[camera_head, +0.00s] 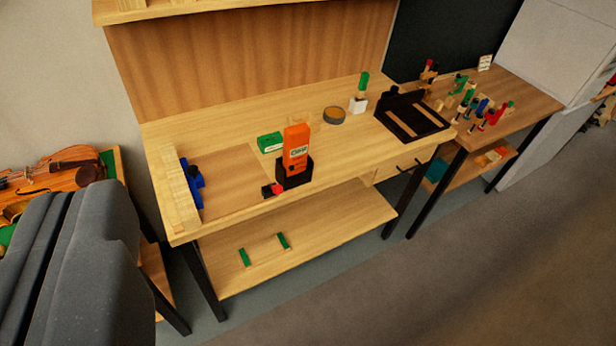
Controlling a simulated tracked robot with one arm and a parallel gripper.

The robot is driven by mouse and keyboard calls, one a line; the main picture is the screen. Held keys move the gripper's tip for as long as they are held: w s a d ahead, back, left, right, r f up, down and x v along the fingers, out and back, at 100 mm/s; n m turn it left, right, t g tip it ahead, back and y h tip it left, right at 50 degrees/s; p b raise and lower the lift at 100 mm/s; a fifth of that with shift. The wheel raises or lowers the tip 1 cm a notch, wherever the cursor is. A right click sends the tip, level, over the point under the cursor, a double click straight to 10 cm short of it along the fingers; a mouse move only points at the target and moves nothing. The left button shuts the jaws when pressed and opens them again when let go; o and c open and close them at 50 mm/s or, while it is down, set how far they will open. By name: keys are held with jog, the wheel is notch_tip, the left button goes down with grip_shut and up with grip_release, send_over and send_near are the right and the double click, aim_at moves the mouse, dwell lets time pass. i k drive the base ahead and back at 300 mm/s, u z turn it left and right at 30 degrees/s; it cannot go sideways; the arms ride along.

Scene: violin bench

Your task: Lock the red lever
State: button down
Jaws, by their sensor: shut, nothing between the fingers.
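A small red part (277,189), which looks like the red lever, sits low at the front left of a black holder (294,176) near the bench's front edge. It is too small to tell its position or whether it is locked. An orange block with a pale label (296,148) stands upright in the black holder. My gripper (76,202) is large and dark grey at the lower left. Its fingers are together and empty, and it is well apart from the red part.
The wooden bench (225,233) carries a green box (270,142), a round tin (334,115), a black tray (411,117) and a blue clamp-like piece (195,182). A violin (60,180) lies at far left. A right-hand table (535,101) holds several coloured tools. The floor (450,270) in front is clear.

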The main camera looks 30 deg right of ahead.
aim_at(276, 190)
jog(key=z, duration=0.4)
jog(key=i, duration=1)
jog(key=u, duration=0.05)
